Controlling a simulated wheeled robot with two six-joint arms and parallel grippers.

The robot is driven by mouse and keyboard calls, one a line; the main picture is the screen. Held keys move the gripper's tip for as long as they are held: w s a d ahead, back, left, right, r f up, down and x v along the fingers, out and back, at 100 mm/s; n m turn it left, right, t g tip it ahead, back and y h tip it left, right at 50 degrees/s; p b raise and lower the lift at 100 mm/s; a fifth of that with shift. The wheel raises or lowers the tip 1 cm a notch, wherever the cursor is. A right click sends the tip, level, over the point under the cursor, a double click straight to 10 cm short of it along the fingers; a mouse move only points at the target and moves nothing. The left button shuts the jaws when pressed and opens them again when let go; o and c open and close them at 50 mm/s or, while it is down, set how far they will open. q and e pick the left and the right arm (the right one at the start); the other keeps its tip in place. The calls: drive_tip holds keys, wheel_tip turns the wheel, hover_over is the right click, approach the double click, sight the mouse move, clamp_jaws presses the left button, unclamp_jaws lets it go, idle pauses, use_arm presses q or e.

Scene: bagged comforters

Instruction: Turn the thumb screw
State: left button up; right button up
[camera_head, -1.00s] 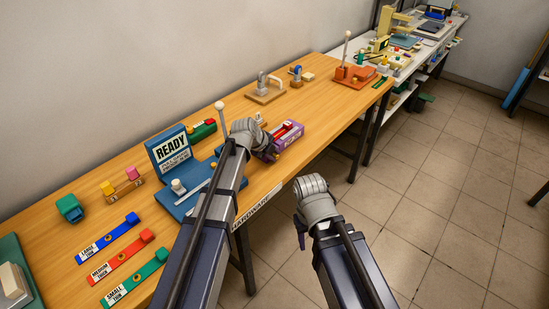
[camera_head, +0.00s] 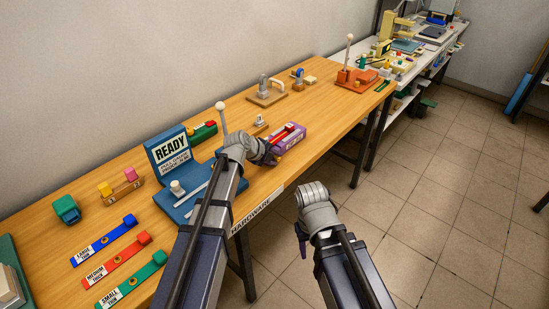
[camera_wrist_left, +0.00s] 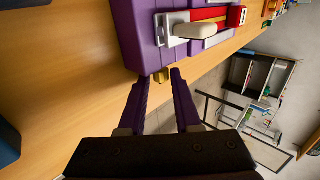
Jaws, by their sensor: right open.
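A small brass piece (camera_wrist_left: 162,76), which looks like the thumb screw, sticks out of the near face of the purple block (camera_wrist_left: 145,35). In the head view the purple block (camera_head: 291,138) lies near the table's front edge, partly behind my left gripper (camera_head: 271,156). In the left wrist view my left gripper (camera_wrist_left: 160,82) is open, with a fingertip on each side of the brass piece and visible gaps. I cannot tell whether the tips reach past it. My right gripper (camera_head: 302,243) is open and empty, beyond the table's front edge over the floor.
A red slide with a pale handle (camera_wrist_left: 195,31) sits on the purple block. A blue stand with a READY sign (camera_head: 170,147) and a white-knobbed lever (camera_head: 221,115) stand left of the gripper. Colored gauge strips (camera_head: 116,270) lie at the front left. Open floor lies right.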

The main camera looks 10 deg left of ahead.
use_arm(q)
drive_tip(key=shift+o, duration=1.4)
